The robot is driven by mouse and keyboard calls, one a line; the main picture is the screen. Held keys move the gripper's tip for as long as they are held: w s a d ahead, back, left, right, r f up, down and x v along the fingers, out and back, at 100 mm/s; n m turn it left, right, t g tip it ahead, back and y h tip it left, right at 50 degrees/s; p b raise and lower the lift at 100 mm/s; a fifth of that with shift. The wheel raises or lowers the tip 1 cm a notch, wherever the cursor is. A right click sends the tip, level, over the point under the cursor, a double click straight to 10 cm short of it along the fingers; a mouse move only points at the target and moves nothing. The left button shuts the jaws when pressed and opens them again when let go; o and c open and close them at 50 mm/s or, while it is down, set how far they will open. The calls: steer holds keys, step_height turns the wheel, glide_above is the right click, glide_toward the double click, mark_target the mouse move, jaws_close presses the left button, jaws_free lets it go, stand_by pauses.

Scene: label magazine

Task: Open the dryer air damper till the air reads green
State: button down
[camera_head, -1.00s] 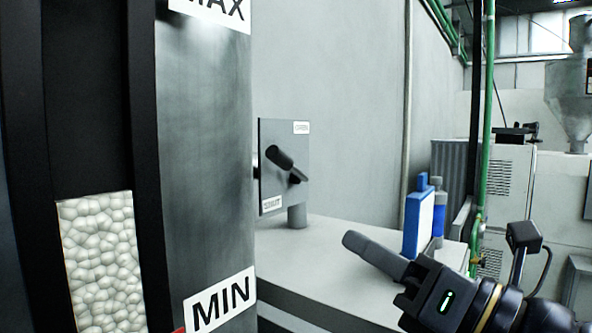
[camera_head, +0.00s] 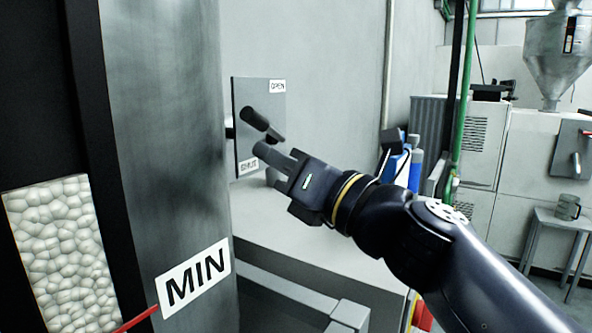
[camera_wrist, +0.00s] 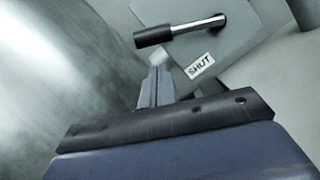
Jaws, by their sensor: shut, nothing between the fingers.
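The damper plate (camera_head: 245,100) is a grey panel with an OPEN label (camera_head: 278,86) at its top right and a SHUT label (camera_head: 249,166) at its lower edge. A dark lever handle (camera_head: 256,119) crosses its front. In the wrist view the handle has a black grip (camera_wrist: 153,36) on a metal rod (camera_wrist: 197,25), with the SHUT label (camera_wrist: 200,65) below it. My gripper (camera_head: 272,153) is shut and empty, its fingertips just below the handle in the picture and apart from it in the wrist view (camera_wrist: 158,68). No air reading shows in either view.
A dark-framed column with a window of white pellets (camera_head: 62,240) and a MIN label (camera_head: 194,277) stands at the left. A grey bench (camera_head: 300,245) lies below the plate. Blue containers (camera_head: 408,168) stand behind my arm. Machines and a hopper (camera_head: 548,55) are at the back right.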

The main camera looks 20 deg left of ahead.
mark_target(260, 122)
steer(key=shift+w+a+r, duration=0.2)
steer(key=shift+w+r, duration=0.1)
steer(key=shift+r, duration=0.2)
steer(key=shift+w+a+r, duration=0.2)
steer(key=shift+w+r, duration=0.05)
steer(key=shift+r, duration=0.2)
steer(key=shift+p, duration=0.35)
steer(key=r+p, duration=0.1)
steer(key=r+m+p, duration=0.1)
steer(key=p, duration=0.1)
steer(key=shift+w+m, duration=0.3)
steer(key=shift+f, duration=0.25)
